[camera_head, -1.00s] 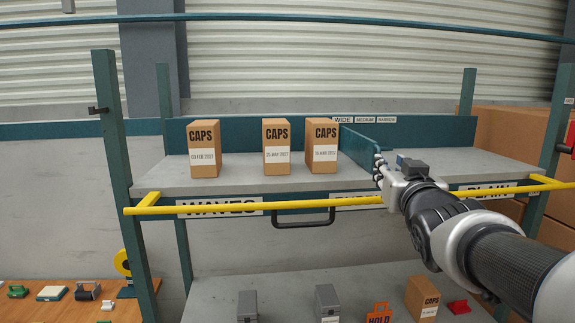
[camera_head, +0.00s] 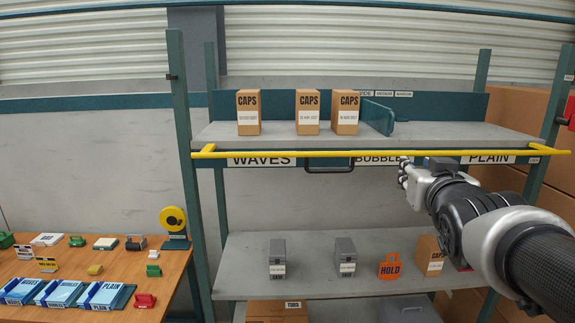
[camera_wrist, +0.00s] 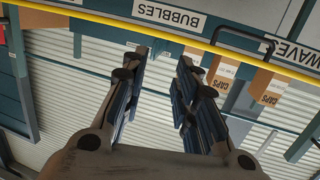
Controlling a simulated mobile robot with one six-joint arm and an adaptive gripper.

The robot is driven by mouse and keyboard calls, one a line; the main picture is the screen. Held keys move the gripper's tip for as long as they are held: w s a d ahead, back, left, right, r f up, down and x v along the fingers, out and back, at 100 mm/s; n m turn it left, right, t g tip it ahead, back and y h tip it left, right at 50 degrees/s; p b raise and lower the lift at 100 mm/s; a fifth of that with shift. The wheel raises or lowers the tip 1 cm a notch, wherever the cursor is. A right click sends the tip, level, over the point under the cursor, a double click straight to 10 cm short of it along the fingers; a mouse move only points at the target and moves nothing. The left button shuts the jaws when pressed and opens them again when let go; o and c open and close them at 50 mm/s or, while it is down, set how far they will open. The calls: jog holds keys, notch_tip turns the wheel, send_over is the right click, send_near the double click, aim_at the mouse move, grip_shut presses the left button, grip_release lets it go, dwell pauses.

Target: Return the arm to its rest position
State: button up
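My arm reaches in from the right in the head view, with my gripper (camera_head: 405,172) in front of the shelf rack, just below the line of the yellow bar (camera_head: 300,154). In the wrist view my gripper (camera_wrist: 162,70) has its two dark fingers apart, with nothing between them. The wrist picture is upside down and shows the BUBBLES label (camera_wrist: 168,14), the yellow bar and the CAPS boxes beyond the fingers.
Three CAPS boxes (camera_head: 308,112) stand on the upper shelf (camera_head: 215,135). Grey boxes (camera_head: 345,258), an orange HOLD sign (camera_head: 389,267) and another CAPS box (camera_head: 430,255) are on the lower shelf. A wooden table (camera_head: 120,270) with small items is at left.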

jog(key=s+a+f+g+y+b, duration=0.1)
jog(key=s+a+f+g+b, duration=0.2)
jog(key=s+f, duration=0.6)
jog(key=s+a+f+n+g+y+b, duration=0.1)
jog(key=s+a+f+g+b, duration=0.2)
jog(key=s+f, duration=0.7)
jog(key=s+a+f+n+g+b, duration=0.1)
jog(key=s+a+f+g+b, duration=0.3)
jog(key=s+f, duration=0.5)
notch_tip(320, 180, down, 7)
jog(key=shift+s+f+g+y+b, duration=0.2)
jog(key=shift+g+y+b, duration=0.2)
jog(key=shift+g, duration=0.5)
